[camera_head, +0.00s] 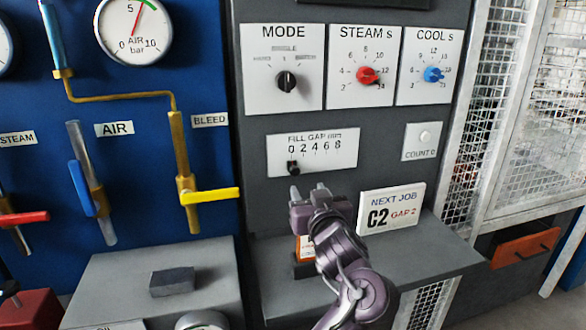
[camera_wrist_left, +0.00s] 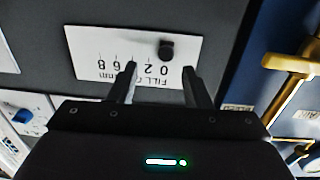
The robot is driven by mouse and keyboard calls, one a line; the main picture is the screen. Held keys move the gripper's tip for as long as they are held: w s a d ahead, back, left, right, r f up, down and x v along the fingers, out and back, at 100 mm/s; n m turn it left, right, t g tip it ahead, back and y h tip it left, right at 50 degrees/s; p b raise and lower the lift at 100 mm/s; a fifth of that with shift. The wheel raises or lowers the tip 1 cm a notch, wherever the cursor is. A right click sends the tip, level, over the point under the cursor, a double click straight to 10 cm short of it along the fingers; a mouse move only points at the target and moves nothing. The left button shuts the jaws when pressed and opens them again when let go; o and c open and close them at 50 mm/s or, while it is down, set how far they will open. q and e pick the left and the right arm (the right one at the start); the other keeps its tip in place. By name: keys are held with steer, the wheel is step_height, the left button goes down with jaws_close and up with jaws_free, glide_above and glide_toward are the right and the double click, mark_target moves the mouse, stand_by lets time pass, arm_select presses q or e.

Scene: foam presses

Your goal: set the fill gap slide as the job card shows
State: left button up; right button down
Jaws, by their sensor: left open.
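The fill gap slide has a white plate (camera_head: 335,153) with a scale marked 0, 2, 4, 6, 8. Its black knob (camera_head: 293,167) stands at the left end, under the 0. The job card (camera_head: 390,208) reads NEXT JOB C2, GAP 2. My left gripper (camera_head: 308,188) is open and empty, just below the plate in the head view. The left wrist view shows the plate (camera_wrist_left: 95,42) upside down, with the knob (camera_wrist_left: 166,48) beyond the gap between the two fingertips (camera_wrist_left: 160,70), not between them. My right gripper is not in view.
The MODE (camera_head: 286,82), STEAM (camera_head: 367,75) and COOL (camera_head: 433,74) dials sit above the plate. A grey ledge (camera_head: 440,250) juts out below. The yellow bleed valve handle (camera_head: 212,196) is at left.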

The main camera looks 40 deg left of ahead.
mark_target(295, 171)
arm_select(q)
steer(key=shift+g+y, duration=0.3)
steer(key=shift+y, duration=0.1)
steer(key=x, duration=0.5)
steer(key=r+p+x, duration=0.1)
steer(key=x, duration=0.1)
steer(key=shift+a, duration=0.4)
steer(key=shift+w+a+n, duration=0.15)
steer(key=shift+a+n, duration=0.05)
steer(key=shift+n, duration=0.1)
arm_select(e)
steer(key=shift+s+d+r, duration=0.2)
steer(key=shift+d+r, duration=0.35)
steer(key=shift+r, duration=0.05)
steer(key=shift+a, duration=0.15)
arm_select(q)
steer(key=shift+c, duration=0.6)
steer(key=c, duration=0.5)
jaws_close()
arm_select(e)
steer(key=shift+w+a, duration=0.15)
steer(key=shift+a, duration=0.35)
